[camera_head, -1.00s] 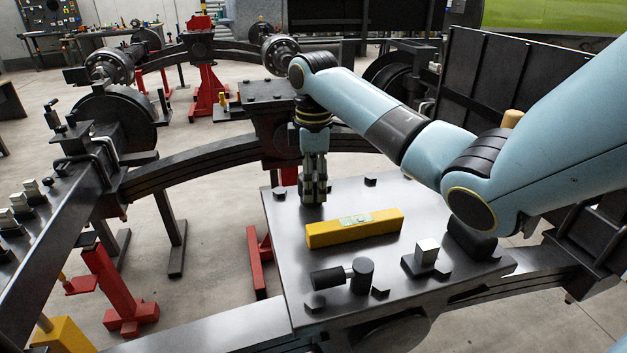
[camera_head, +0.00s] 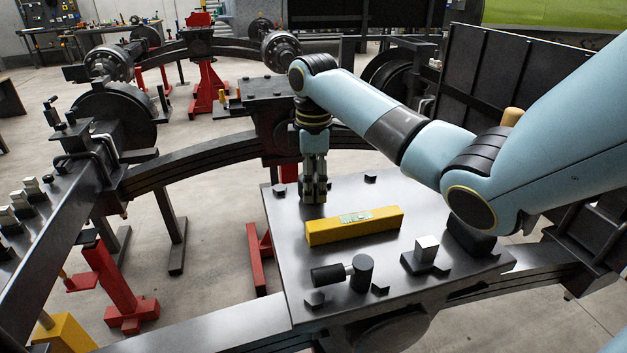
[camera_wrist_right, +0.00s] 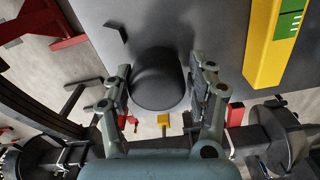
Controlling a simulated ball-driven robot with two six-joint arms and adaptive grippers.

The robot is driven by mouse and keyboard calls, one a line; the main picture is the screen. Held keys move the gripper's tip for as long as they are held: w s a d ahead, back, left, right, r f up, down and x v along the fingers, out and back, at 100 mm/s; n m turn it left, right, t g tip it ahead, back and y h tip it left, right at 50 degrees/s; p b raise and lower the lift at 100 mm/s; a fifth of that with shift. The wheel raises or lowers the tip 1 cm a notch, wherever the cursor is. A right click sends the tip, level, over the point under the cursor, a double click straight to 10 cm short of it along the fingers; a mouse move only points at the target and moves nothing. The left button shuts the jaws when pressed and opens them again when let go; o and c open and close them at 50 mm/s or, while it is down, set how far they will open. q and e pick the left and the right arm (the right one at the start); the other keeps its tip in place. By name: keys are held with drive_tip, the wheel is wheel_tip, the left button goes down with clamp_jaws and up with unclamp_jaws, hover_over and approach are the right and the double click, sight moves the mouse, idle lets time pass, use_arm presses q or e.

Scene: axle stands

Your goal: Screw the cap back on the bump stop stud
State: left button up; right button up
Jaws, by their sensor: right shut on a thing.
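My right gripper (camera_head: 314,196) points straight down at the back left of the steel plate (camera_head: 290,240). In the right wrist view its two fingers (camera_wrist_right: 163,92) are on either side of a dark, rounded cap (camera_wrist_right: 157,78) and are shut on it. The cap is hidden behind the fingers in the head view. The bump stop stud is not visible, so I cannot tell whether the cap touches it or how far it is threaded. My left gripper is not in view.
A yellow spirit level (camera_head: 354,226) lies just in front of the right gripper. A dark mallet-like piece (camera_head: 362,272) is near the plate's front. A bright metal block (camera_head: 426,250) stands at the right. Small dark clips sit around the plate. Red stands (camera_head: 120,290) are at the left.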

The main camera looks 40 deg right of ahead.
drive_tip(key=shift+f, duration=0.45)
idle(0.6)
